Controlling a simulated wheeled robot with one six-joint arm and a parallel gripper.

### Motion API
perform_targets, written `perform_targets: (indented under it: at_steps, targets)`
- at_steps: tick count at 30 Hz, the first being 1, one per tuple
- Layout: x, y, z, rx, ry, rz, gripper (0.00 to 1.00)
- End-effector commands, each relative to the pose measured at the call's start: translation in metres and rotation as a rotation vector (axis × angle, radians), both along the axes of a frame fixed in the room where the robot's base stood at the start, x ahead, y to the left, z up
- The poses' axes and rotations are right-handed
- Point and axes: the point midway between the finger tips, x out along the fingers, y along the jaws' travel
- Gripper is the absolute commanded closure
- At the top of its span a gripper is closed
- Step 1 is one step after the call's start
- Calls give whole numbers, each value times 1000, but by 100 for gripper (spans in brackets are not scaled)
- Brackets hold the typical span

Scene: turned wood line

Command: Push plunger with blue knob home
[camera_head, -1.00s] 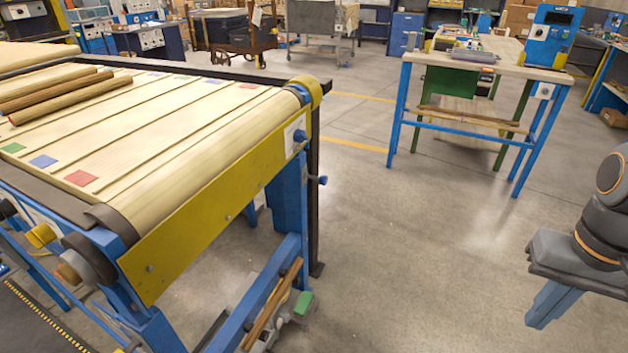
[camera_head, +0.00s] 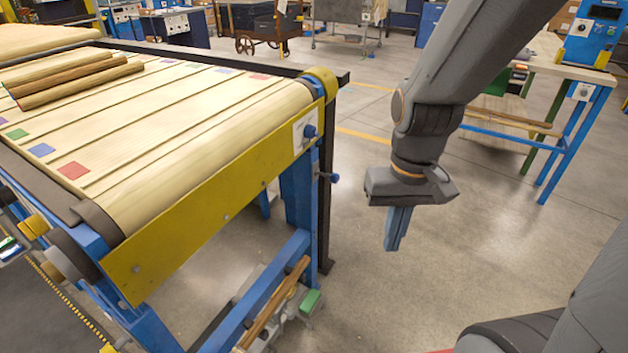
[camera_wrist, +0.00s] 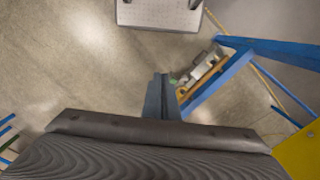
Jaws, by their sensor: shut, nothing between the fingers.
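A blue knob (camera_head: 333,177) stands out on a short stem from the dark upright beside the blue leg of the slatted roller table (camera_head: 165,225). A second blue knob (camera_head: 310,131) sits higher, on a white plate at the table's corner. I cannot tell for certain which one is the plunger. My gripper (camera_head: 392,246) is shut and empty. It points down over open floor, to the right of both knobs, lower than them in the picture, and apart from them. Its blue fingers (camera_wrist: 161,90) also show in the wrist view, where neither knob is clear.
The table's yellow side panel (camera_head: 200,215) faces the open floor. A low blue rail with wooden rods (camera_head: 275,305) and a green block (camera_head: 310,302) lies below it. A blue-legged workbench (camera_head: 560,150) stands at the back right. The floor between is clear.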

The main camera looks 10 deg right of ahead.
Motion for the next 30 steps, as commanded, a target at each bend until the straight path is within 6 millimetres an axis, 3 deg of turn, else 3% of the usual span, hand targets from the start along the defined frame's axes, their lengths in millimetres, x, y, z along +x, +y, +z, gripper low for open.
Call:
perform_targets:
  at_steps: [4, 8, 11, 16, 20, 24, 30]
  targets:
    - [4, -1, -39, 92, 127, -236, 100]
    - [18, 12, -78, 253, 301, -539, 100]
    - [43, 24, -101, 412, 432, -775, 100]
    - [112, 23, -129, 735, 621, -1138, 100]
    - [176, -6, -144, 1025, 724, -1363, 100]
    - [230, -55, -154, 1317, 780, -1518, 100]
    - [266, -109, -160, 1574, 795, -1608, 100]
